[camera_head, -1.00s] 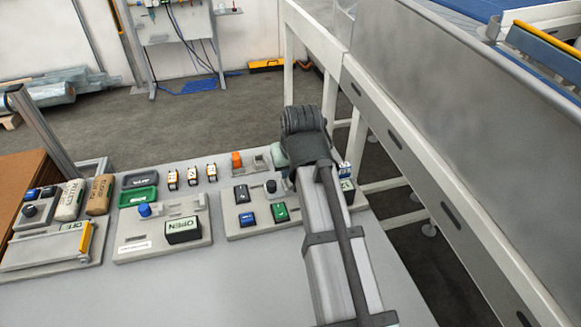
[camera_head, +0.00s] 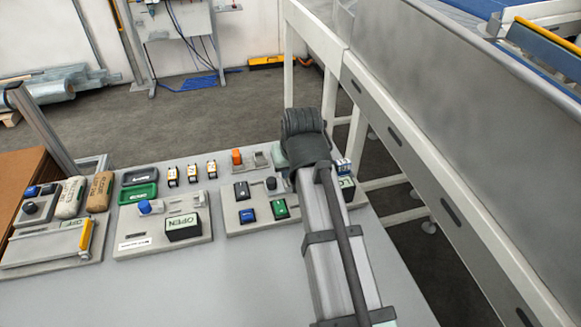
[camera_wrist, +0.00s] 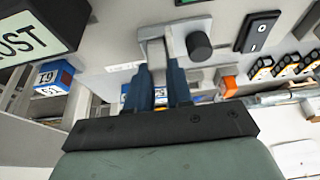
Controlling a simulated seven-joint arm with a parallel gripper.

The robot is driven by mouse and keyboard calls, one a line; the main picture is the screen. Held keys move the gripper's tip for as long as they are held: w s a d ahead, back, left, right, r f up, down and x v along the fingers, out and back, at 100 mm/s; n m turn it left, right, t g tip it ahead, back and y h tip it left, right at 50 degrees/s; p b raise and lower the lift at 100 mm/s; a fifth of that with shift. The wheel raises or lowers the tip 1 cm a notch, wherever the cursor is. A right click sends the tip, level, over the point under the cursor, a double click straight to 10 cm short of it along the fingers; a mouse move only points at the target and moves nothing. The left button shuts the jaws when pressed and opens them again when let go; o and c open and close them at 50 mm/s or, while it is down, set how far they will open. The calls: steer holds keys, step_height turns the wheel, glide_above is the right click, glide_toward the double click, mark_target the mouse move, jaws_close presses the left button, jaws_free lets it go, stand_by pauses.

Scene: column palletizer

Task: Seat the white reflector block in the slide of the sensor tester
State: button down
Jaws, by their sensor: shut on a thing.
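The sensor tester is a grey panel (camera_head: 236,226) with a black rocker switch, a dark knob, and blue and green buttons. Its display, partly cut off, ends in "OST" (camera_wrist: 32,38) in the wrist view. A grey bracket-like slide (camera_wrist: 176,27) stands beside the knob (camera_wrist: 199,46). My gripper (camera_wrist: 160,70) points at the slide, its blue fingers shut on a pale block (camera_wrist: 158,73), likely the white reflector block. The block shows only as a narrow strip between the fingers. I cannot tell whether it touches the slide. In the head view my arm hides the gripper and slide.
Blue-and-white boxes (camera_wrist: 55,76) stand close to the fingers' left. A second panel with an "OPEN" display (camera_head: 183,227) lies to the left. The table front is clear.

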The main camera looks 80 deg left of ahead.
steer(key=c, duration=0.6)
jaws_free()
steer(key=shift+s, duration=0.1)
steer(key=shift+r, duration=3.5)
steer(key=shift+w, duration=0.2)
